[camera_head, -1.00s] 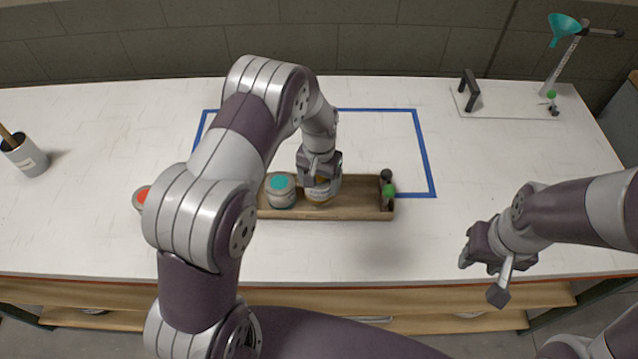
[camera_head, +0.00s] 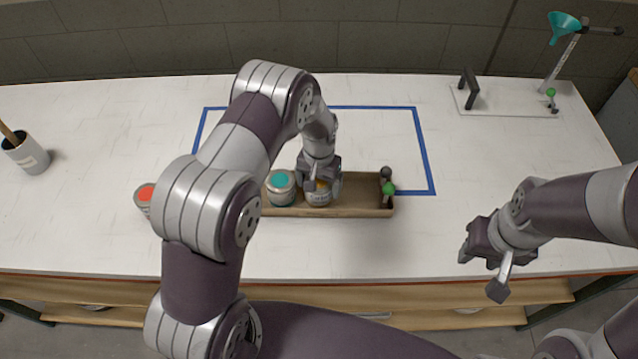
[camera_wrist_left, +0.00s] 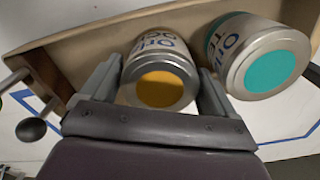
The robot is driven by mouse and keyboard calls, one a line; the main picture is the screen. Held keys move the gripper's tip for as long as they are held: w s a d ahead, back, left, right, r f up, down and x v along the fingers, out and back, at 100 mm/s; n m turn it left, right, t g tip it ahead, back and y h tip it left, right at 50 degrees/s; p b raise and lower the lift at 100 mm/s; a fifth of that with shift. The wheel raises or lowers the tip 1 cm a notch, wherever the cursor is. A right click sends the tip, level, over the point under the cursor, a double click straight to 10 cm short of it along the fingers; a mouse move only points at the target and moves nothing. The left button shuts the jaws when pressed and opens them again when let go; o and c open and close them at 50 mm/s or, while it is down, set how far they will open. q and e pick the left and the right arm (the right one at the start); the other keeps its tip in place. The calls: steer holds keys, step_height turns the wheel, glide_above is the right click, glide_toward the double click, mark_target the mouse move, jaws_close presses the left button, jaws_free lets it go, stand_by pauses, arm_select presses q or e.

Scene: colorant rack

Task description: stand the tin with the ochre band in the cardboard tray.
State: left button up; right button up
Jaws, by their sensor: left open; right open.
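The ochre tin (camera_head: 319,197), silver with an ochre lid, stands in a long brown tray (camera_head: 362,211), right of a teal-lidded tin (camera_head: 281,189). I cannot tell whether the tray is cardboard or wood. My left gripper (camera_head: 319,182) is open above the ochre tin, with a finger on each side of its top. The left wrist view shows the ochre lid (camera_wrist_left: 160,90) between the open fingers, the teal lid (camera_wrist_left: 270,68) close by the right finger, and the tray wall (camera_wrist_left: 105,33). The tin's lower band is hidden. My right gripper (camera_head: 484,272) is open and empty over the front right.
A red-lidded tin (camera_head: 145,194) stands left of the tray, partly behind my left arm. Green (camera_head: 389,188) and dark knobs are at the tray's right end. Blue tape (camera_head: 425,150) outlines a rectangle. A cup (camera_head: 27,156) stands far left, a funnel stand (camera_head: 562,65) back right.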

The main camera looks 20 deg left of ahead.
arm_select(q)
step_height(320, 180, up, 12)
steer(key=b, duration=0.3)
steer(key=s+a+r, duration=0.1)
steer(key=s, duration=0.8)
steer(key=s+a+r+n+t, duration=0.1)
steer(key=s+r, duration=0.1)
steer(key=s, duration=0.7)
steer(key=shift+s+a+r, duration=0.2)
steer(key=shift+s+a, duration=0.15)
steer(key=shift+a, duration=0.05)
steer(key=shift+s, duration=0.15)
